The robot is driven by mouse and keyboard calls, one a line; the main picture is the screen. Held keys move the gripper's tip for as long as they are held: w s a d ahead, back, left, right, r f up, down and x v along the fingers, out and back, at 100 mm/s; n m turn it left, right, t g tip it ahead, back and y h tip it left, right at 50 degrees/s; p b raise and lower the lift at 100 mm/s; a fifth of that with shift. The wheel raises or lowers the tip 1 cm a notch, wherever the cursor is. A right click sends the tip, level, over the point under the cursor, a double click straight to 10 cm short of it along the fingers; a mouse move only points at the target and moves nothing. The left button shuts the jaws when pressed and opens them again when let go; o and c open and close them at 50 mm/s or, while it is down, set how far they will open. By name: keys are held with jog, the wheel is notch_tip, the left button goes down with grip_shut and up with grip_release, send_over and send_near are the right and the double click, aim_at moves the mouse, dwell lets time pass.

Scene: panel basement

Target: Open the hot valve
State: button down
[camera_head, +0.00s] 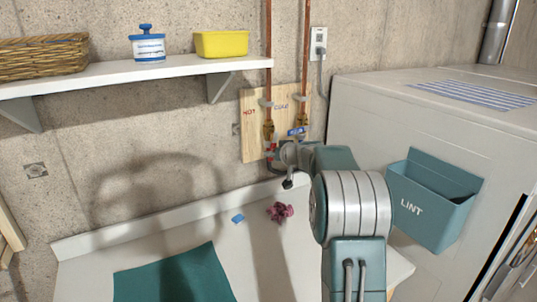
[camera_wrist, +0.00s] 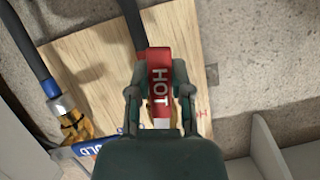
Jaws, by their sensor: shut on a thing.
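The hot valve has a red lever marked HOT (camera_wrist: 158,68). In the wrist view it sits between the two fingers of my gripper (camera_wrist: 158,92), which is shut on it. The lever runs roughly in line with the dark hose (camera_wrist: 132,20) beyond it. The brass body of the hot valve (camera_head: 268,130) shows in the head view on the wooden board, under the red word HOT. There my arm and gripper (camera_head: 278,152) partly hide the lever. The cold valve's blue lever (camera_head: 297,132) is just to the right; it also shows in the wrist view (camera_wrist: 90,147).
The wooden board (camera_head: 252,115) carries two copper pipes. A shelf (camera_head: 130,73) with a basket, a tub and a yellow box is at upper left. A white machine (camera_head: 370,110) with a teal LINT bin (camera_head: 425,205) stands at right. A teal cloth (camera_head: 175,278) lies on the counter.

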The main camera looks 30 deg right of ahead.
jog(key=shift+d+f+n+h, duration=0.5)
jog(key=shift+d+n+h, duration=0.15)
jog(key=shift+n, duration=0.15)
jog(key=shift+d, duration=0.1)
jog(key=c, duration=0.5)
grip_release()
jog(key=shift+w, duration=0.1)
jog(key=shift+r, duration=0.1)
jog(key=shift+d+r, duration=0.1)
jog(key=shift+r, duration=0.05)
jog(key=v, duration=1.1)
jog(key=shift+s, duration=0.45)
